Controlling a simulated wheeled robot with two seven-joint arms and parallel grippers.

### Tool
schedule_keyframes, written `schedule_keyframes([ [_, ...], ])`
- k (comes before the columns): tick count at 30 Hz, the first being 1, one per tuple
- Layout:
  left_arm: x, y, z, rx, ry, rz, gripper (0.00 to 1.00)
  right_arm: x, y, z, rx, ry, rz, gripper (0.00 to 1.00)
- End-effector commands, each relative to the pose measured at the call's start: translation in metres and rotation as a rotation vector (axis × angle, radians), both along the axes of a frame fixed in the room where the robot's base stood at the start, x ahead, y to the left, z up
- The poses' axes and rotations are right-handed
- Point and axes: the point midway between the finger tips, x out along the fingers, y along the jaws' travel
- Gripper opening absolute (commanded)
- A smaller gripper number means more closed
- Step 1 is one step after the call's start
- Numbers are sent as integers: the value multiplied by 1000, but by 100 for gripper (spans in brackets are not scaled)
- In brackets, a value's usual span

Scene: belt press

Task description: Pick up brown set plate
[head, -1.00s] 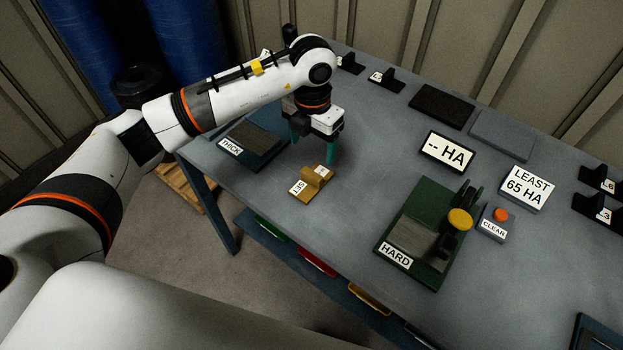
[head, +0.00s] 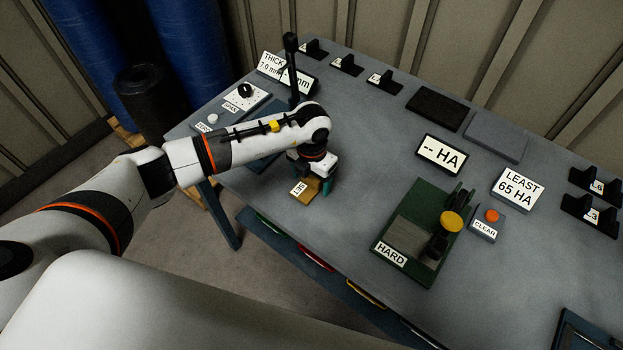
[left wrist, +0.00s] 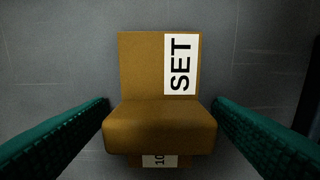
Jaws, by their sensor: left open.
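The brown set plate (head: 309,194) lies on the grey table near its front edge, partly hidden under my left gripper in the head view. In the left wrist view the plate (left wrist: 140,65) is centred, with a white SET label and a raised brown block (left wrist: 160,124) at its near end. A second white label below the block is partly cut off. My left gripper (head: 311,176) is open and low over the plate. Its two green fingers (left wrist: 160,112) stand on either side of the raised block, with small gaps visible. My right gripper is not in view.
A green HARD stand (head: 408,236) with a yellow knob is to the right. A CLEAR box (head: 486,226) with an orange button is beside it. A thickness stand with an upright black handle (head: 291,62) is behind my arm. Table between plate and green stand is clear.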

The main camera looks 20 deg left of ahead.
Motion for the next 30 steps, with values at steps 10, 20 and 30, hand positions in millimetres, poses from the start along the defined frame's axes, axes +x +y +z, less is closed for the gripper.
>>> schedule_keyframes([
  [10, 0, 0, 0, 0, 0, 0, 40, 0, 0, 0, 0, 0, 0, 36],
  [20, 1, 0, 2, -2, -2, 1, 8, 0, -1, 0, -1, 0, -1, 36],
  [30, 2, 0, 31, -2, -8, -1, 8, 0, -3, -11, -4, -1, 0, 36],
])
